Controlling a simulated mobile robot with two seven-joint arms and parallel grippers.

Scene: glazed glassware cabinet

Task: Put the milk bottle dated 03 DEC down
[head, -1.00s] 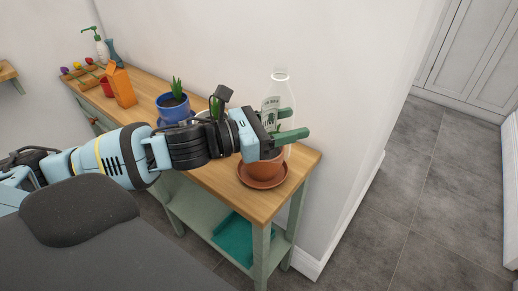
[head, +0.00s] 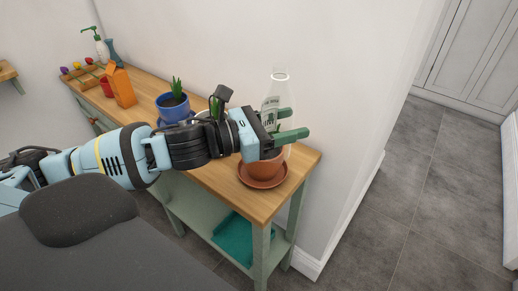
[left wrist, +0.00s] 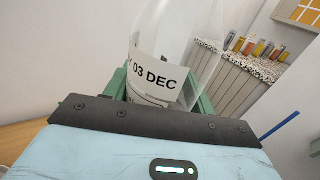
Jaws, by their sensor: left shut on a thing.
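The clear milk bottle (head: 278,92) stands upright in the head view, by the wall at the near right end of the wooden bench. In the left wrist view its label (left wrist: 155,77) reads 03 DEC. My left gripper (head: 292,124) is shut on the bottle, with one green finger on each side of it. The bottle's base is hidden behind the gripper and a terracotta pot, so I cannot tell whether it touches the bench top. My right gripper is not in view.
The terracotta pot (head: 262,168) sits on a saucer (head: 263,182) close below my left gripper. The bench's right corner (head: 303,162) is bare.

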